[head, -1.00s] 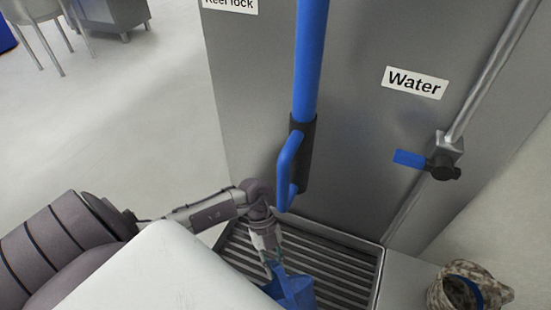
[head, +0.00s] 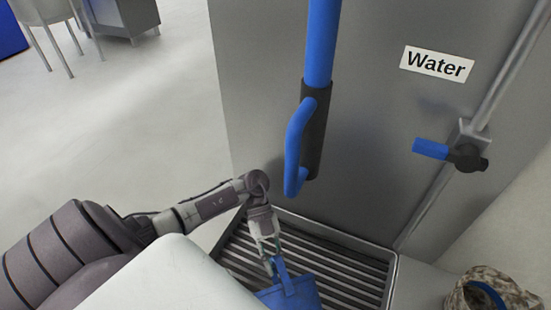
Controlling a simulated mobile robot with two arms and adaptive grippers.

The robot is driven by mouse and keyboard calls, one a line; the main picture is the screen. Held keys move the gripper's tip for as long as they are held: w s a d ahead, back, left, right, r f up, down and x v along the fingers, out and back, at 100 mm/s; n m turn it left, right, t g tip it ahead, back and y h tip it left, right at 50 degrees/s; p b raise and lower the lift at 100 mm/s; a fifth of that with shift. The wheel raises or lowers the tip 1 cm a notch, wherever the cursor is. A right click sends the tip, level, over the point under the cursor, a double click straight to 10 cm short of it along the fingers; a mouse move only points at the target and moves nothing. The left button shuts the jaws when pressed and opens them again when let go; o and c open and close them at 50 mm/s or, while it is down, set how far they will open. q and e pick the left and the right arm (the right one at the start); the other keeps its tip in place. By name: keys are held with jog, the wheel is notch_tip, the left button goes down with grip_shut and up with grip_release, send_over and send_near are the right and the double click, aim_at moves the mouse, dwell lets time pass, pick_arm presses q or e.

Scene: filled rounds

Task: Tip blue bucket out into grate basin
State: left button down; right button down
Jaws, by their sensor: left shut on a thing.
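The blue bucket (head: 296,294) is at the bottom middle of the head view, over the grate basin. Its lower part is cut off by the picture edge and my white body. My left gripper (head: 275,266) comes down from above and is shut on the bucket at its upper edge or handle; which of the two I cannot tell. The grate basin (head: 346,268) is a metal tray with dark parallel bars, at the foot of the steel panel. Whether the bucket touches the bars, and what is in it, I cannot see. My right gripper is out of view.
A steel panel (head: 385,130) stands behind the basin, with a blue pipe and handle (head: 297,150) reaching down near my left wrist. A blue-levered valve (head: 450,152) sits below the "Water" sign (head: 437,64). A camouflage-patterned container (head: 492,290) stands at the lower right. Open floor lies left.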

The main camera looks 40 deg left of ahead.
pick_arm(q)
jog(key=a+f+g+h+b, duration=0.1)
jog(key=b, duration=0.3)
jog(key=w+a+f+g+h+b, duration=0.1)
jog(key=h+b, duration=0.1)
jog(key=b, duration=0.1)
jog(key=shift+w+a+f+h+b, duration=0.3)
jog(key=shift+b, duration=0.1)
dwell(0.5)
dwell(2.2)
